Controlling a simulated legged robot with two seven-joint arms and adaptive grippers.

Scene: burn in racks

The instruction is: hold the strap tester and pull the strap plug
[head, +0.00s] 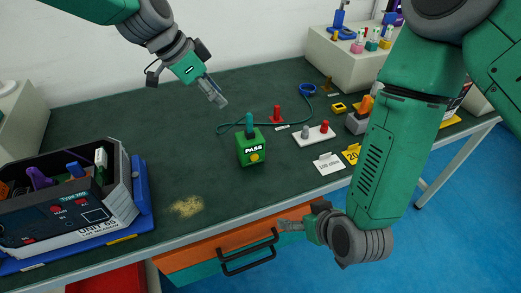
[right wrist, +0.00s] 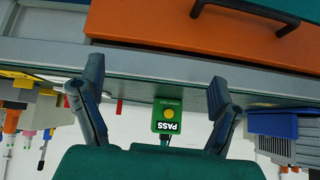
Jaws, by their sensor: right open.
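The strap tester (head: 251,149) is a small green box on the dark mat, with a PASS label and a yellow button. A teal plug (head: 249,122) stands upright in its top, and a teal cord runs from near it to a blue loop (head: 307,90). The tester also shows upside down in the right wrist view (right wrist: 166,116). My left gripper (head: 216,96) hangs above the mat, up and left of the tester, touching nothing; its finger gap is unclear. My right gripper (head: 285,226) is open and empty in front of the table edge; its spread fingers frame the tester in the wrist view (right wrist: 156,75).
A black-and-white unit (head: 70,225) stands on a blue tray at the left. A red plug (head: 277,114) and a white plate (head: 314,136) with two pegs lie right of the tester. An orange drawer (head: 215,248) with a black handle is below. The mat left of the tester is clear.

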